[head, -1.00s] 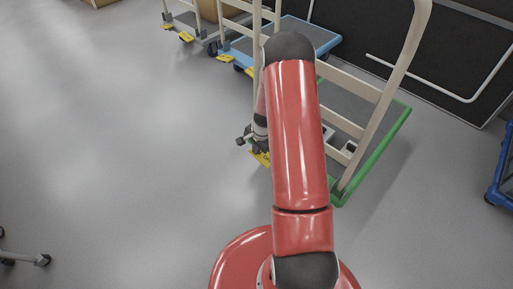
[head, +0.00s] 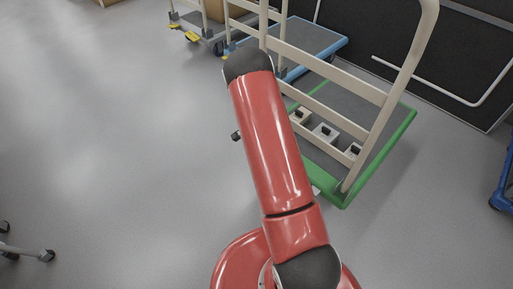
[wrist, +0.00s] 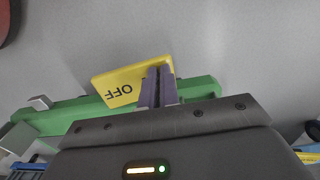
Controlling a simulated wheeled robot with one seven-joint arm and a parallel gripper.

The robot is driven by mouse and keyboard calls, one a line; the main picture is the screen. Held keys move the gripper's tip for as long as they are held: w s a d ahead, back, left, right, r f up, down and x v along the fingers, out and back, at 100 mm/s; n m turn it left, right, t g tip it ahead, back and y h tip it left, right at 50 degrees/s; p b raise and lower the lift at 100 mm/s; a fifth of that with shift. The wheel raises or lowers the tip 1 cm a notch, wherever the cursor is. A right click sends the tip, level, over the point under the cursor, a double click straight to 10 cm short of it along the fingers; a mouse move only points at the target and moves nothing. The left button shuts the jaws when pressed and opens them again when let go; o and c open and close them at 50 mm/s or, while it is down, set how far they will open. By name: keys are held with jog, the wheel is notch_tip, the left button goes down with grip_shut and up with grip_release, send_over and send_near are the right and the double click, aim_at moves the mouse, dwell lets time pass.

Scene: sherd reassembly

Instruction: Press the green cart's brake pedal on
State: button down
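The green cart (head: 384,157) stands right of my arm in the head view, with a cream tubular handle and a grey deck. In the wrist view its green edge (wrist: 62,118) runs behind my gripper. The yellow brake pedal (wrist: 125,80) sticks out from this edge and reads OFF, upside down in the picture. My gripper (wrist: 159,82) has its two purple fingers close together, with nothing visible between them. They overlap the right part of the pedal in the picture; I cannot tell whether they touch it. In the head view my arm hides the pedal and most of the gripper.
A black panel (head: 400,45) is behind the carts. A castored leg (head: 28,252) is at lower left.

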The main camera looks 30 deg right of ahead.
notch_tip(320, 180, up, 8)
jog(key=shift+p, duration=0.3)
jog(key=shift+w+f, duration=0.1)
dwell(0.3)
jog(key=s+a+r+n+t+p, duration=0.1)
jog(key=s+a+r+n, duration=0.25)
jog(key=r, duration=0.95)
jog(key=s+a+r+n+t, duration=0.25)
jog(key=s+a+r, duration=0.2)
jog(key=r, duration=0.75)
jog(key=s+a+r+n, duration=0.2)
jog(key=s+r, duration=0.1)
jog(key=s, duration=0.4)
jog(key=s+a+r+n+t+p, duration=0.1)
jog(key=s+a+r+n, duration=0.1)
jog(key=s, duration=0.5)
jog(key=s+a+r+n+t, duration=0.1)
jog(key=s+a+r+n, duration=0.1)
jog(key=s+r+n, duration=0.2)
jog(key=shift+s+a+r+p, duration=0.2)
jog(key=shift+s+r+p, duration=0.1)
jog(key=shift+s+r, duration=1)
jog(key=shift+s+f, duration=0.15)
